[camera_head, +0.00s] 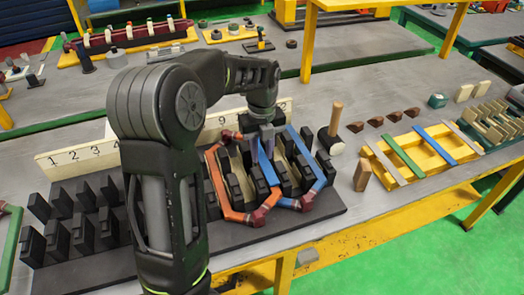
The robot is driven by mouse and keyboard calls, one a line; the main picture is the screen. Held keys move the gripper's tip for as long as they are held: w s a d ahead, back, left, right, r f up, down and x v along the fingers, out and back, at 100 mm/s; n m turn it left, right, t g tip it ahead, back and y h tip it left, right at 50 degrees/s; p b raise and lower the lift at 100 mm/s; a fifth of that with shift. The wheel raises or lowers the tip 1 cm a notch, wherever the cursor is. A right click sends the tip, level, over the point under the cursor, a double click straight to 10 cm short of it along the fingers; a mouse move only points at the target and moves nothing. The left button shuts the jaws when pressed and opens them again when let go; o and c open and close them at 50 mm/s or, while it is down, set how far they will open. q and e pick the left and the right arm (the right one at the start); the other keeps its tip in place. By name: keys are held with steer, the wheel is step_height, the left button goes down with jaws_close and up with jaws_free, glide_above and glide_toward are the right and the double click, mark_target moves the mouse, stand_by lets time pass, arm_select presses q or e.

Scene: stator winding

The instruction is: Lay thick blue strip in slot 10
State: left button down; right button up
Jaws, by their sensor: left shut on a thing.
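My left gripper (265,143) points down over the right part of the dark slotted stator block (325,212). It is shut on a narrow blue piece, apparently the thick blue strip (265,168), whose lower part slopes down among the slots. My gripper and wrist hide its top. Orange (218,184) and blue (319,172) coils lie in the slots with dark red end pieces. The number board (62,168) behind shows 1 to 4 and 9. My right gripper is out of view.
A yellow rack (372,153) at the right carries green (403,157), blue (436,145) and pale strips. A mallet (330,138) stands between block and rack, with a wooden block (362,175) in front. Brown wedges (376,121) lie behind the rack.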

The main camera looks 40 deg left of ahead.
mark_target(262, 157)
arm_select(q)
steer(key=shift+f+b, duration=0.35)
steer(key=shift+f, duration=0.1)
stand_by(0.5)
steer(key=c, duration=1.1)
jaws_free()
steer(key=shift+o, duration=0.2)
steer(key=shift+r, duration=0.2)
steer(key=shift+r+p, duration=0.65)
step_height(262, 157, up, 8)
steer(key=p, duration=0.5)
steer(key=shift+f, duration=0.25)
